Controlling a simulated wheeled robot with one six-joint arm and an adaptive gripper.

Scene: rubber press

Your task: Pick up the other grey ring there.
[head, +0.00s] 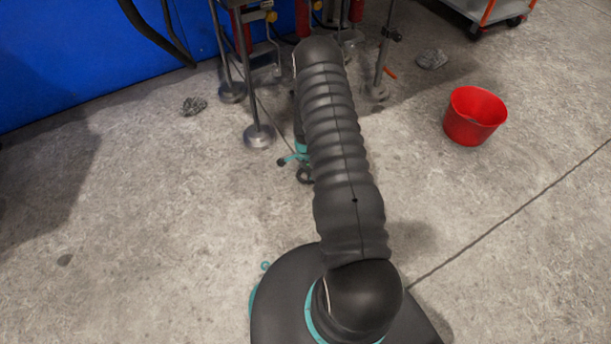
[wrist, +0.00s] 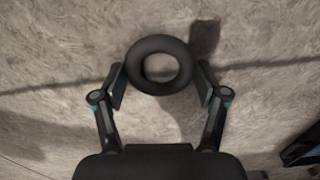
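A dark grey ring (wrist: 135,66) shows in the wrist view, its hole facing the camera. My gripper (wrist: 161,82) has one finger on each side of this ring. The fingers are spread apart, with a narrow gap at the ring's right edge; on the left I cannot tell whether finger and ring touch. I cannot tell the ring's exact height over the floor. In the head view my arm hides most of this spot. A small dark round shape (head: 305,175) shows there beside the arm. No second ring can be made out.
A red bucket (head: 474,116) stands on the concrete floor to the right. Metal stand legs with round feet (head: 259,136) are close to my arm. Crumpled grey scraps (head: 194,105) lie on the floor. A blue panel (head: 90,60) is at the back left. The left floor is mostly clear.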

